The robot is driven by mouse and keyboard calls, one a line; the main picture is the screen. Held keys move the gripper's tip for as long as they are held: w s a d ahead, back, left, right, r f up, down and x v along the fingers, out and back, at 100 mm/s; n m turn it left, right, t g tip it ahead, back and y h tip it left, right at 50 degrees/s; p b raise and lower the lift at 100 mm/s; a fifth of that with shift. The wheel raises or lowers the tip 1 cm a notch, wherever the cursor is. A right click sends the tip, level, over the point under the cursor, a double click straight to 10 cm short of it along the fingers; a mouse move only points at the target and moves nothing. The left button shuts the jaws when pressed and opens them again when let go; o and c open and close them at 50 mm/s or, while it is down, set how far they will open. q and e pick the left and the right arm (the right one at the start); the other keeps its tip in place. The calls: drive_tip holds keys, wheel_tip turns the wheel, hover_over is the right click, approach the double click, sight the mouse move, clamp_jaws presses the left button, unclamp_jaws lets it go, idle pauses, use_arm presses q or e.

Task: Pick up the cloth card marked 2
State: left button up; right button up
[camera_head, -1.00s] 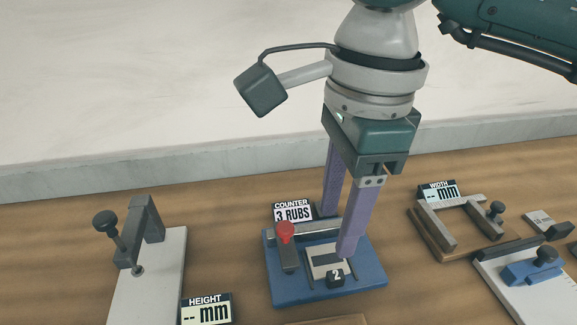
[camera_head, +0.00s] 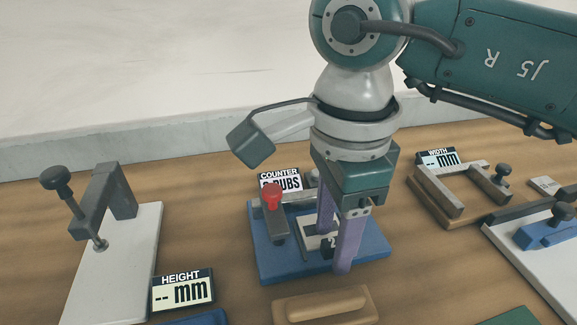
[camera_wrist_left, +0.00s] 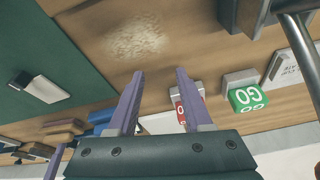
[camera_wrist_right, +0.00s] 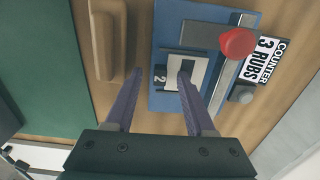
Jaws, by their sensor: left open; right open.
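The cloth card (camera_wrist_right: 173,70), pale with a dark tab (camera_wrist_right: 160,76) marked 2, lies on the blue counter base (camera_wrist_right: 166,20). In the head view, the card (camera_head: 306,228) is partly hidden behind my right gripper's fingers. My right gripper (camera_head: 334,250) points down over the card, fingers apart. In the right wrist view, my right gripper (camera_wrist_right: 160,74) has a fingertip on each side of the tab, nothing held. I cannot tell whether the tips touch the card. My left gripper (camera_wrist_left: 159,73) is open and empty in the left wrist view, away from the card.
A red knob (camera_head: 271,196) and clamp bar stand beside the card, with the COUNTER sign (camera_wrist_right: 268,62) behind. A wooden handle block (camera_head: 325,305) lies in front. The height gauge (camera_head: 120,240) is left, the width gauge (camera_head: 460,195) right.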

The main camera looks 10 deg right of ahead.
drive_tip(key=shift+r, duration=0.1)
drive_tip(key=shift+c, duration=0.2)
clamp_jaws()
idle(0.4)
